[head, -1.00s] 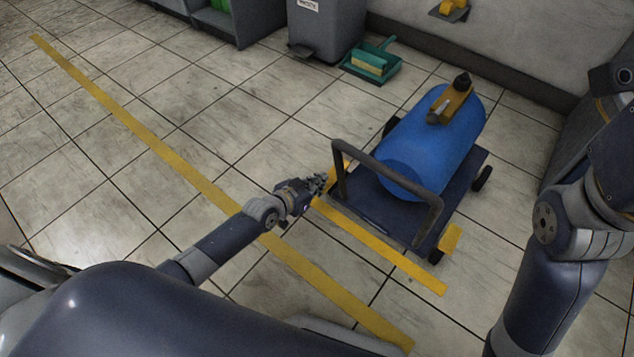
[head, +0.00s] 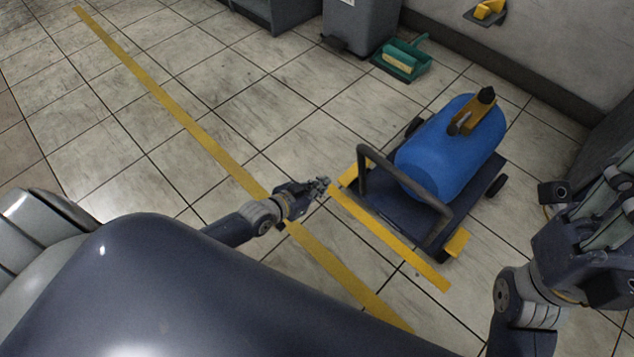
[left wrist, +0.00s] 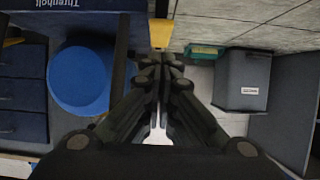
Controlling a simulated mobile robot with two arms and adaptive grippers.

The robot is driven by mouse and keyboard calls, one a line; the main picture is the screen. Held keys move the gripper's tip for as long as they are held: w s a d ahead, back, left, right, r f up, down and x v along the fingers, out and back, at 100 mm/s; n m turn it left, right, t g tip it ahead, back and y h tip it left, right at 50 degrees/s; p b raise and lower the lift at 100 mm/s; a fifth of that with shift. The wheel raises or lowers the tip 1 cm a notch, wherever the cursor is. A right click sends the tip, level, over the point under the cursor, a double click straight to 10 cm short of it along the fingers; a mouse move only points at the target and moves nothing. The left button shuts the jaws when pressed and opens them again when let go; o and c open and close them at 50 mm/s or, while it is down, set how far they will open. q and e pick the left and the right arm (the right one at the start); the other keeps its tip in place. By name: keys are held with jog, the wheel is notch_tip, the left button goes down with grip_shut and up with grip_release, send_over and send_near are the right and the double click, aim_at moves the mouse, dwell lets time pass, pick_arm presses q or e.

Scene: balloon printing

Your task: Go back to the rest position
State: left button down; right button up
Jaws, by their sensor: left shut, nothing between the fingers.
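My left gripper (head: 319,186) is low over the floor, just left of the cart handle in the head view. Whether it touches the handle cannot be told. In the left wrist view its fingers (left wrist: 160,64) are together with nothing between them. My right arm (head: 590,250) is folded up at the right edge of the head view.
A blue tank (head: 452,150) lies on a dark wheeled cart (head: 400,212) with a bent handle (head: 405,185). A grey bin (head: 357,22) and green dustpan (head: 403,60) stand by the wall. Yellow tape (head: 200,135) crosses the tiles. The left floor is clear.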

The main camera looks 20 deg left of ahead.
pick_arm(q)
jog(key=shift+s+a+r, duration=0.1)
jog(key=shift+s+a, duration=0.1)
jog(key=shift+s, duration=0.4)
